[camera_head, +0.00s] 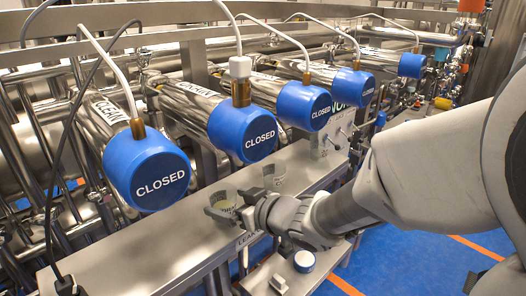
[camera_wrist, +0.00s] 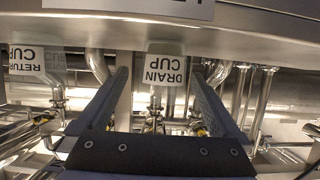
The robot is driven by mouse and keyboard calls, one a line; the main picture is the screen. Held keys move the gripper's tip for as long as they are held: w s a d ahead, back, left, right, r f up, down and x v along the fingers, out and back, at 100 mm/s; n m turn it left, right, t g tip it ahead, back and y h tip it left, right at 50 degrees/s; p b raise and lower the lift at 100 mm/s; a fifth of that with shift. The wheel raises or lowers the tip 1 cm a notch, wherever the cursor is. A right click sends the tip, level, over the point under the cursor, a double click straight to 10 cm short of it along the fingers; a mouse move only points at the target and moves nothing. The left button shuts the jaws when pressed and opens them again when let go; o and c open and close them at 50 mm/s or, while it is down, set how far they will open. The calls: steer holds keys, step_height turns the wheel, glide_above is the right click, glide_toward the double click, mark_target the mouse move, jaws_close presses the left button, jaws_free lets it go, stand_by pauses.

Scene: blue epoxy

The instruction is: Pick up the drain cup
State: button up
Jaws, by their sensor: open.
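The drain cup, a clear cup with a white label reading DRAIN CUP (camera_wrist: 164,70), shows in the wrist view between the two fingers of my gripper (camera_wrist: 160,82). In the head view, a clear cup (camera_head: 225,197) stands on the steel bench at the tips of my gripper (camera_head: 234,211), and the fingers partly hide it. My gripper is open, with a finger on each side of the cup. A gap shows between the cup and both fingers in the wrist view. Whether the cup reaches fully between the fingertips is hard to tell.
A second clear cup (camera_head: 273,178), the return cup, stands farther along the bench (camera_head: 130,255); its label (camera_wrist: 37,62) shows at the left of the wrist view. Blue valve caps marked CLOSED (camera_head: 147,168) overhang the bench. Steel pipes run behind. A small blue-and-white round thing (camera_head: 304,261) is in front.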

mark_target(217, 198)
steer(key=shift+b+x, duration=0.3)
steer(key=shift+x, duration=2.4)
steer(key=shift+s+a+r, duration=0.1)
steer(key=c, duration=1.3)
steer(key=shift+c, duration=0.5)
steer(key=shift+r, duration=0.1)
